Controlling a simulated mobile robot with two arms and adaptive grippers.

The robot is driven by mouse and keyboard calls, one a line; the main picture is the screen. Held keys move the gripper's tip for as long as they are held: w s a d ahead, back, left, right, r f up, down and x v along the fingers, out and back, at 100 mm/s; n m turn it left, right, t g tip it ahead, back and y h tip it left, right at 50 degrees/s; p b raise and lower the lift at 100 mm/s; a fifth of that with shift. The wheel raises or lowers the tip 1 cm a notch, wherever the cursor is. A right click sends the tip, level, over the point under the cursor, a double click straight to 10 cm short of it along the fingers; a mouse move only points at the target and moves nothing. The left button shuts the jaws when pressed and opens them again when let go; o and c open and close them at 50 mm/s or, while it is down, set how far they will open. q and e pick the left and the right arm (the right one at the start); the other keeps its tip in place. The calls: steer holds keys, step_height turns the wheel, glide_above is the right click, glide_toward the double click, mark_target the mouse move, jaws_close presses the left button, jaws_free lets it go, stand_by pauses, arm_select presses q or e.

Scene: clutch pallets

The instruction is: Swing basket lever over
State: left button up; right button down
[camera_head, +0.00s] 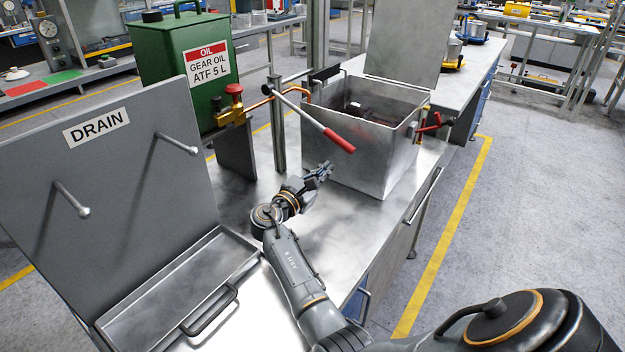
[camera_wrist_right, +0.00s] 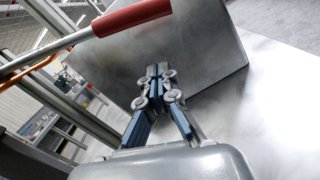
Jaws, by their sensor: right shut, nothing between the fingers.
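The lever (camera_head: 305,112) is a metal rod with a red grip (camera_head: 340,141). It slopes down to the right from an upright post (camera_head: 278,130), across the front of an open metal tank (camera_head: 350,160). The basket itself is hard to make out; dark and red parts show inside the tank. My right gripper (camera_head: 322,170) is shut and empty, below and slightly left of the red grip, apart from it. In the right wrist view the closed fingertips (camera_wrist_right: 158,74) point at the tank wall (camera_wrist_right: 210,60), with the red grip (camera_wrist_right: 132,18) above them. My left gripper is out of view.
A drain tray (camera_head: 170,290) with a pegged back panel (camera_head: 110,190) stands at the left. A green oil can (camera_head: 180,75) with a brass valve (camera_head: 232,112) is behind. The tank's lid (camera_head: 405,40) stands open. The steel bench top (camera_head: 345,215) before the tank is clear.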

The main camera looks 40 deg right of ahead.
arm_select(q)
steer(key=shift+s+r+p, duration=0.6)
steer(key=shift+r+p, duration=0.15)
arm_select(e)
steer(key=r, duration=0.1)
steer(key=d+r, duration=0.2)
steer(key=shift+s+r, duration=0.35)
steer(key=shift+s, duration=0.05)
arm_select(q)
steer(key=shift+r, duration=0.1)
arm_select(e)
steer(key=shift+d+r, duration=0.1)
